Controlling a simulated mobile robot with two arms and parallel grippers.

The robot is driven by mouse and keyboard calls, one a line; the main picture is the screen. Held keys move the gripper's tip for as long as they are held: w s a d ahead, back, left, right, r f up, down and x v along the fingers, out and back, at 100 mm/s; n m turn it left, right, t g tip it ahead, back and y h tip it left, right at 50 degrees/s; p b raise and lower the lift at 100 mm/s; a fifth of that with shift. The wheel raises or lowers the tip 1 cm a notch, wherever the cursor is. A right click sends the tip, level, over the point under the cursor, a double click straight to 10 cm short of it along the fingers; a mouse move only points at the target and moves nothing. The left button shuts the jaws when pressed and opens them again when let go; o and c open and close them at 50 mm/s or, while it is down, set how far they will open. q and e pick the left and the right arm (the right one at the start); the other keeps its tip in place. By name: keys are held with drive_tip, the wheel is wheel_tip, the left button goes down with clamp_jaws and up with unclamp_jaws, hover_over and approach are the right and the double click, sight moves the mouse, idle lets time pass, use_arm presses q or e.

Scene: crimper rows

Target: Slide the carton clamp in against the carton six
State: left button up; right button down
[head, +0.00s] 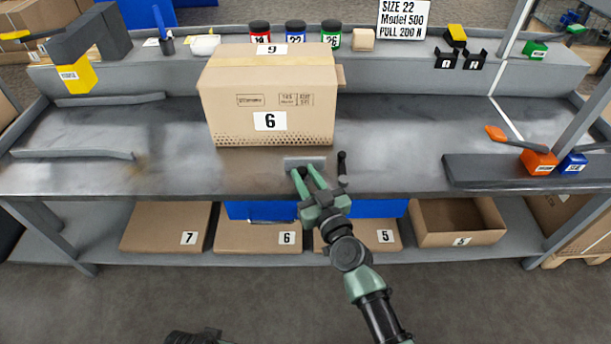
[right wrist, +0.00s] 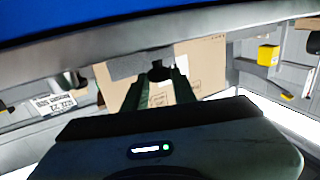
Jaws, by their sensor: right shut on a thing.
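Carton six (head: 272,105), a brown box with a 6 label on its front, sits upright on the grey workbench. The carton clamp (head: 305,162) shows as a small grey plate at the bench's front, just before the carton's lower right front. A strip of bench seems to lie between them. My right gripper (head: 306,176) is shut on the clamp from the front, its grip partly hidden by the fingers. In the right wrist view the carton (right wrist: 205,68) stands beyond the fingers. My left gripper does not show; only a dark arm part is at the bottom edge.
A short black post (head: 342,168) stands just right of the clamp. Grey bars (head: 75,153) lie at left, and a dark raised slab (head: 530,170) is at right. Jars (head: 296,33) stand on the back ledge. Flat cartons (head: 258,235) lie on the lower shelf.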

sight(301, 159)
drive_tip(key=shift+f, duration=0.1)
idle(0.8)
drive_tip(key=shift+w, duration=0.3)
drive_tip(key=shift+w+b, duration=0.45)
drive_tip(key=shift+w, duration=1.1)
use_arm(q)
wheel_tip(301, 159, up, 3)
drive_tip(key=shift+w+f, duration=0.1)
use_arm(e)
drive_tip(key=c, duration=1.2)
unclamp_jaws()
drive_tip(key=shift+o, duration=0.2)
